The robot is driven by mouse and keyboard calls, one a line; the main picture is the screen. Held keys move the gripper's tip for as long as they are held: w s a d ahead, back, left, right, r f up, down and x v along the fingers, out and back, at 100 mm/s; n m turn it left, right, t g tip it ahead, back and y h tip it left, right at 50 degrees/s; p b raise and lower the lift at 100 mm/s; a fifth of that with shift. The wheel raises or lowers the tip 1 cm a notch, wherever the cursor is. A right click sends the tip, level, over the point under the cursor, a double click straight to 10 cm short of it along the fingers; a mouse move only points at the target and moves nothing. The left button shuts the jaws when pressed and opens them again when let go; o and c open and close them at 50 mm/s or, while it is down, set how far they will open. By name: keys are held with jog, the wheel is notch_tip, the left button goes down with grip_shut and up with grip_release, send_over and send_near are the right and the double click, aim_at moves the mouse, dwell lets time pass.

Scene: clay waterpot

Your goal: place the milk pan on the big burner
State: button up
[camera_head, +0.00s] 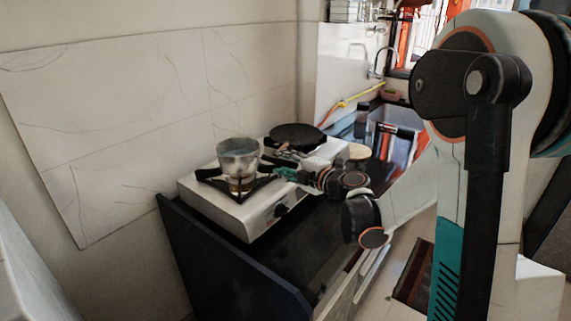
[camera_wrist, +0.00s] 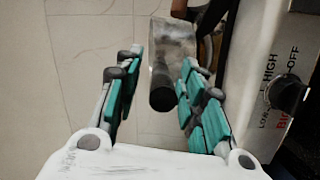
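The milk pan (camera_head: 239,157), a small grey metal pot, is upright at the left burner (camera_head: 236,190) of the white stove. I cannot tell whether its base touches the grate. In the wrist view, a metal shape that seems to be the pan (camera_wrist: 174,40) lies beyond a dark round handle end (camera_wrist: 162,98). My gripper (camera_head: 280,171) is to the right of the pan. In the wrist view my gripper (camera_wrist: 162,62) has its teal fingers apart on either side of the handle, with a visible gap on the left. The right finger is close to it; contact is unclear.
A dark flat pan (camera_head: 295,136) sits on the right burner. The white stove (camera_head: 258,220) stands on a dark counter (camera_head: 250,265) against a tiled wall (camera_head: 130,120). A stove knob (camera_wrist: 287,94) is at the right in the wrist view. A round tan item (camera_head: 358,151) lies beyond the stove.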

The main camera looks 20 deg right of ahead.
jog(key=p+v, duration=0.2)
jog(key=v, duration=1)
jog(key=shift+p, duration=0.4)
